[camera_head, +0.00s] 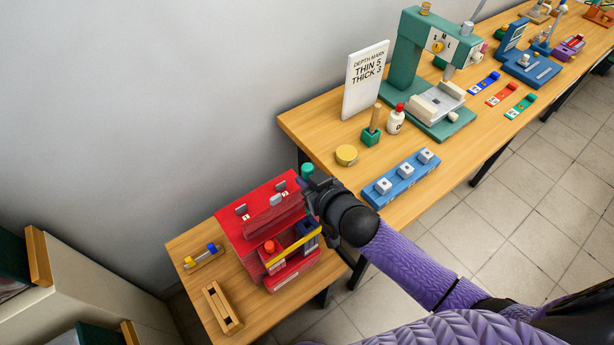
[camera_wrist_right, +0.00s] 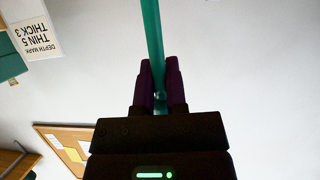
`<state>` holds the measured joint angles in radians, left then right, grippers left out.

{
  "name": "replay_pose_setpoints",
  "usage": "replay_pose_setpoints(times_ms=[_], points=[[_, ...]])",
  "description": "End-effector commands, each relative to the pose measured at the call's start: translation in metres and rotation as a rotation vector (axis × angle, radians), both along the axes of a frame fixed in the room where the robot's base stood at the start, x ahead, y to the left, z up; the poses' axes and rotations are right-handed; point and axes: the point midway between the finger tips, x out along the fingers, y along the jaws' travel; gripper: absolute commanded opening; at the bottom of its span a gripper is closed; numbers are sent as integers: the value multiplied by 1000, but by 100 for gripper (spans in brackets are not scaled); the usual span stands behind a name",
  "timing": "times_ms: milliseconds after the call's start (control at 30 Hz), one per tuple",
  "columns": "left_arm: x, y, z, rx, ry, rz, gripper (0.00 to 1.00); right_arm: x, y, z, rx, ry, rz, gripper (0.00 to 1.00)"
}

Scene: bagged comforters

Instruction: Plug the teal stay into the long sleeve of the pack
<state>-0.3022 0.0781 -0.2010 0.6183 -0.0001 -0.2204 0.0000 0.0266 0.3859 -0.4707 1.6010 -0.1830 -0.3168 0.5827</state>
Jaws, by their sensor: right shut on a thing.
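My right gripper (camera_head: 312,190) is at the right edge of a red block-like body (camera_head: 235,222) on the small wooden table. It is shut on the teal stay, whose teal end (camera_head: 307,169) shows just above the fingers in the head view. In the right wrist view, the teal stay (camera_wrist_right: 152,35) runs from between the purple fingers (camera_wrist_right: 160,82) out past the top edge. The red body seems to be the pack; I cannot tell which part is the long sleeve. The stay's other end is hidden in the head view. My left gripper is out of view.
A yellow bar (camera_head: 293,250) crosses the front of the red body. A wooden slotted holder (camera_head: 222,308) and a small rack (camera_head: 203,258) lie to its left. The long bench (camera_head: 318,122) behind holds a teal press (camera_head: 409,55) and a blue block (camera_head: 402,180).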

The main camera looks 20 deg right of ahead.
Motion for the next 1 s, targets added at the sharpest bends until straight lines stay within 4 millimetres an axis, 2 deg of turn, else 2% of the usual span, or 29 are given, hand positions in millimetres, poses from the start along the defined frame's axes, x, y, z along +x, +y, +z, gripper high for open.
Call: replay_pose_setpoints(times_ms=[33, 200, 333, 1000], points=[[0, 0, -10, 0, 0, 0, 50, 0, 0, -11, 1, 1, 0, 0], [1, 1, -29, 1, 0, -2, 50, 0, 0, -34, 1, 1, 0, 0], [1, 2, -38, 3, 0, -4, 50, 0, 0, -46, 1, 0, 0, 0], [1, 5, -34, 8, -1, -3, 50, 0, 0, -45, 2, 1, -1, 0]])
